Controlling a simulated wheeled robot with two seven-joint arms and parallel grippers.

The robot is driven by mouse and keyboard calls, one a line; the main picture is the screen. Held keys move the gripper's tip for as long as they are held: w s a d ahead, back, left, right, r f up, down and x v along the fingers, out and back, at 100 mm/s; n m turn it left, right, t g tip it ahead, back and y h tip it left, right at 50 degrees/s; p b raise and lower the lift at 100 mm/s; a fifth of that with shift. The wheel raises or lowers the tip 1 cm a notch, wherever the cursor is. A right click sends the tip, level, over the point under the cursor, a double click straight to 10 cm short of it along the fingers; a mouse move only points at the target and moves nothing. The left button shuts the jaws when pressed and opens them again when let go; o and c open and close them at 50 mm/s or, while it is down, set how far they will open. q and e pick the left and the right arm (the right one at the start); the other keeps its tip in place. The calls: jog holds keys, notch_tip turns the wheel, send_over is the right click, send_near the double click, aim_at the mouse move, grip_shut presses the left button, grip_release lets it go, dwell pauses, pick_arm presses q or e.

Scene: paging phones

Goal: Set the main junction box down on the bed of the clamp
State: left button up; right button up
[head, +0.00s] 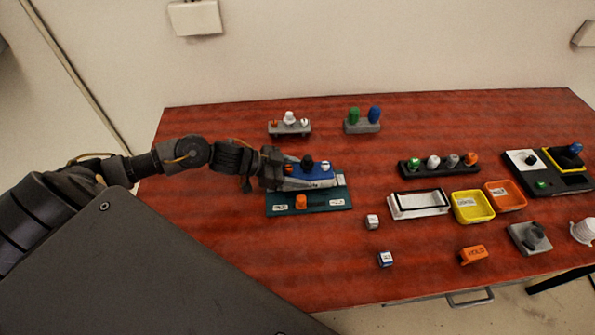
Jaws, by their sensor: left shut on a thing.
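My left gripper (274,170) reaches in from the left and is shut on a blue box (320,172), which looks like the main junction box. The box has dark, white and orange knobs on top and a pale lower edge with lettering. It is over the back part of a dark green base (318,203), which looks like the clamp. This base has an orange block (300,202) and two white labels at its front. I cannot tell whether the box touches the bed, as the box and gripper hide it. My right gripper is out of view.
Two small grey stands (290,130) (362,126) are behind. To the right are a black knob strip (440,167), a white tray (419,213), yellow (473,219) and orange bins (506,205). Small white cubes (372,222) (386,260) lie in front. The red table (230,245) is bare at front left.

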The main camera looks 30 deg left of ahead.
pick_arm(q)
jog(key=shift+f, duration=0.35)
jog(key=shift+r+p, duration=0.1)
jog(key=shift+p, duration=0.2)
dwell(0.4)
jog(key=shift+f, duration=0.3)
dwell(0.5)
jog(key=o, duration=1.2)
jog(key=shift+c, duration=0.2)
jog(key=shift+o, duration=1.4)
jog(key=shift+f, duration=0.15)
jog(key=shift+s+d+f, duration=0.1)
jog(key=shift+s+d, duration=0.05)
